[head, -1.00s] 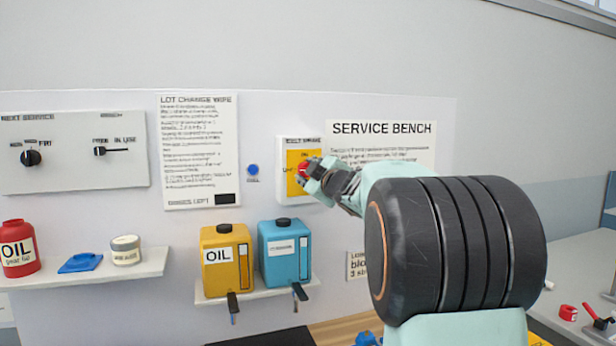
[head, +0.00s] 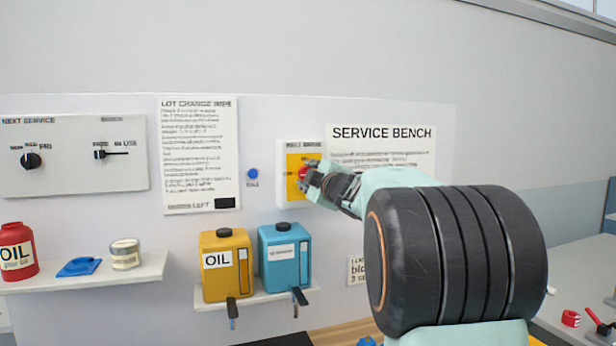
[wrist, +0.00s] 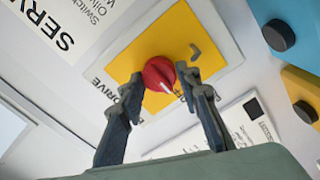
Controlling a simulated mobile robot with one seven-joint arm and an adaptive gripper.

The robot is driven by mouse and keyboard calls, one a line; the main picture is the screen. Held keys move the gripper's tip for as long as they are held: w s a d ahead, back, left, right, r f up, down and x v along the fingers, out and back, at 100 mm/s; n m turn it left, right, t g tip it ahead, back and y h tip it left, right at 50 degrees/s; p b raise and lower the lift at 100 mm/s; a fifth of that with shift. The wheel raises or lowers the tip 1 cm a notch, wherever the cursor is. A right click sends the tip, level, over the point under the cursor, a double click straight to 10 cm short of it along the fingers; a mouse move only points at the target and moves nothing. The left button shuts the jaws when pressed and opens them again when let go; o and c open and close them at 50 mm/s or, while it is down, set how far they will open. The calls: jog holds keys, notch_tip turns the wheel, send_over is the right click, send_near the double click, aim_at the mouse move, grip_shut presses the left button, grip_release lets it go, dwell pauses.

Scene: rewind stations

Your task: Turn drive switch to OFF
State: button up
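The drive switch is a red round knob (wrist: 158,74) on a yellow plate (wrist: 168,38) set in a white wall panel; in the head view the knob (head: 303,173) is partly covered by my gripper. My gripper (wrist: 163,78) has one finger on each side of the knob, and both fingertips appear to touch it. In the head view my gripper (head: 312,178) reaches the panel from the right. A white mark on the knob's lower edge in the wrist view points roughly toward the OFF lettering, which is partly hidden by a finger.
A yellow oil can (head: 222,278) and a blue can (head: 272,250) stand on a shelf below left of the panel. A blue button (head: 253,174) and a lot change sign (head: 200,150) are left of it. The service bench sign (head: 385,135) is behind my arm.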

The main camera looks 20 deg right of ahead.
jog(key=o, duration=0.3)
jog(key=shift+o, duration=0.2)
jog(key=s, duration=1.2)
